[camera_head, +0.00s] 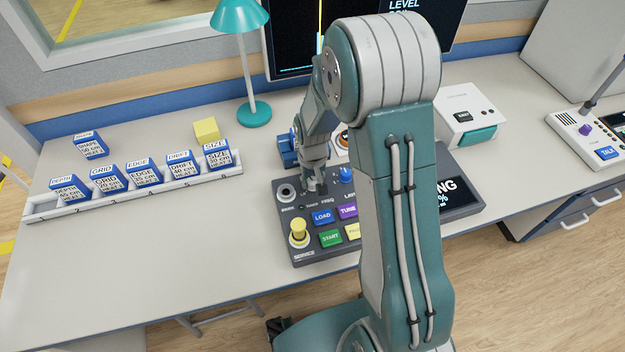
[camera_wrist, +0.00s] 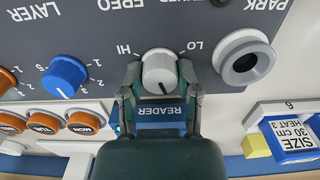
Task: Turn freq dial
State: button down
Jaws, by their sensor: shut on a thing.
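The freq dial (camera_wrist: 160,72) is a round light-grey knob between the HI and LO marks on the dark console in the wrist view. A short dark line shows on its lower side in that view. My gripper (camera_head: 315,188) is down at the back of the console (camera_head: 290,228). In the wrist view its two fingers (camera_wrist: 160,76) stand on either side of the dial, shut on it. In the head view the gripper hides the dial.
A blue LAYER knob (camera_wrist: 64,76) and a grey ring socket (camera_wrist: 244,60) flank the dial. A yellow knob (camera_head: 298,232) and several coloured buttons sit nearer the console front. A rack (camera_head: 210,173) of labelled blocks and a teal lamp (camera_head: 255,112) stand left and behind.

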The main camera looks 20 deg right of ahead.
aim_at(312, 179)
jog(key=n, duration=0.5)
jog(key=shift+w+n, duration=0.2)
jog(key=shift+n, duration=0.5)
dwell(0.4)
jog(key=shift+c, duration=1.6)
grip_release()
jog(key=shift+a, duration=0.1)
jog(key=shift+r, duration=0.1)
notch_tip(312, 179, up, 12)
